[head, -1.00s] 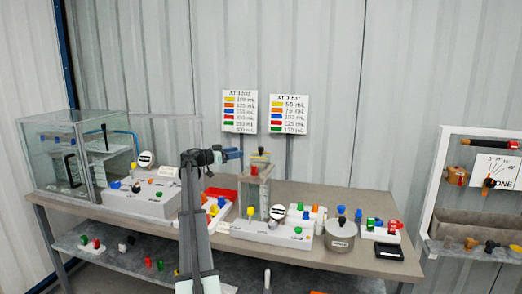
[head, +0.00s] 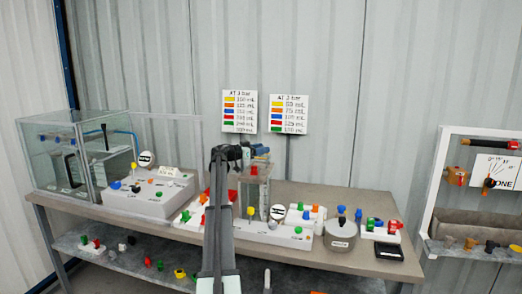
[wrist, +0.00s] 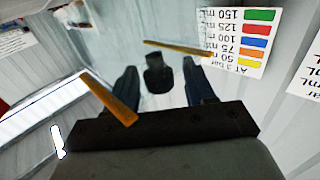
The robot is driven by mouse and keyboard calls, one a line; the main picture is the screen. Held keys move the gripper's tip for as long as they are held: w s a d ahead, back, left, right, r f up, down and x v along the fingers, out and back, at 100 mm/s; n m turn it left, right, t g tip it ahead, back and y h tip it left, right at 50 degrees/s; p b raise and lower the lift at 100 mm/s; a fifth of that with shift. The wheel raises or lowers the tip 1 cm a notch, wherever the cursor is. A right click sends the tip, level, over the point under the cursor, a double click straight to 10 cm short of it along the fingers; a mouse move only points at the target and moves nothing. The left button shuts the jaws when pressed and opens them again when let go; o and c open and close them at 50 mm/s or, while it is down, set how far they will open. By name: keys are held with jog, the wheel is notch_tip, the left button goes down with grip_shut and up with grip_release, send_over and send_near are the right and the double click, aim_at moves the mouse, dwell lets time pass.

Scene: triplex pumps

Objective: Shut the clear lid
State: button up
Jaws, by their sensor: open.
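A clear panel (head: 172,138), perhaps the clear lid, stands out to the right of the glass tank (head: 62,160) in the head view. Its edges are thin, and I cannot be sure that it is the lid. My gripper (head: 261,149) is well to the right of it, over the top of the clear column (head: 256,187). In the wrist view, my open gripper (wrist: 161,78) has a dark round knob (wrist: 157,73) showing between its fingers. I cannot tell whether they touch it. Two orange bars (wrist: 108,98) lie near the fingers.
Pump units with coloured knobs line the bench (head: 330,190). A grey pot (head: 340,234) and a black pad (head: 399,251) are at the right. Two signs (head: 239,111) stand behind. A lower shelf (head: 120,258) holds small coloured parts. A white-framed panel (head: 485,195) is far right.

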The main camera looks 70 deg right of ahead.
jog(key=shift+s, duration=0.1)
jog(key=shift+d+r, duration=0.1)
grip_shut()
dwell(0.5)
